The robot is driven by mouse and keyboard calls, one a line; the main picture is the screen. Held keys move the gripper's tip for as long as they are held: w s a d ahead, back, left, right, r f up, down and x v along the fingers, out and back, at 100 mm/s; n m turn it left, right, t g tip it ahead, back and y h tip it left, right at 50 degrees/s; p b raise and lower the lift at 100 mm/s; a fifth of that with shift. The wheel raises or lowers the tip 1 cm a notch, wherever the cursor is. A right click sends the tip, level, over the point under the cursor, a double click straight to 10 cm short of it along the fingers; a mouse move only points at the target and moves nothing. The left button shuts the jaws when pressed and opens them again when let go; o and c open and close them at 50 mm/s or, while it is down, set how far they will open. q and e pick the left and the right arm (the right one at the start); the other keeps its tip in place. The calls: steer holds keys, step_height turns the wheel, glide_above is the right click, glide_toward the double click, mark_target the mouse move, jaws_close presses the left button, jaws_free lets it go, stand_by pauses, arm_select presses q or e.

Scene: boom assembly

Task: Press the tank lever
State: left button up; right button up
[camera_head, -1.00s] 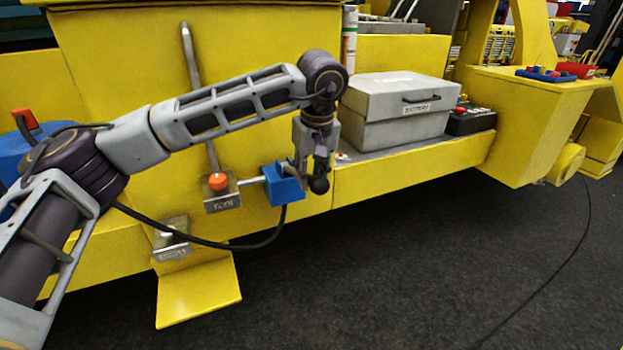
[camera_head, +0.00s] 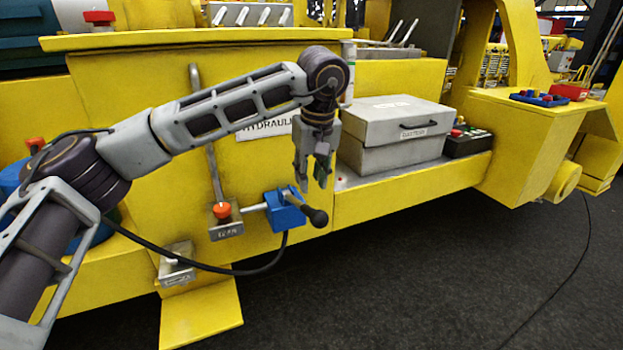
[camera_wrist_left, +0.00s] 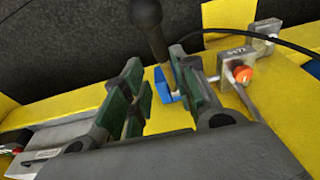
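A blue block (camera_head: 285,210) sits on the yellow machine's front. A short dark lever with a round black knob (camera_head: 318,217) sticks out of it to the right. To its left is a metal plate (camera_head: 226,229) with an orange knob and a small label that may read TANK. My left gripper (camera_head: 312,180) points down with its fingers apart and empty, above the black knob and clear of it in the head view. In the left wrist view, the black knob (camera_wrist_left: 146,14) shows beyond the open fingers, with the blue block (camera_wrist_left: 162,85) behind. My right gripper is not in view.
A grey lidded box (camera_head: 395,140) stands on the ledge right of my gripper, near a small control box (camera_head: 467,143). A long metal rod (camera_head: 208,140) rises along the yellow panel. A black cable (camera_head: 245,272) hangs below the block.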

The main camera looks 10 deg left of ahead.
arm_select(q)
steer(key=shift+r, duration=0.25)
steer(key=shift+c, duration=0.2)
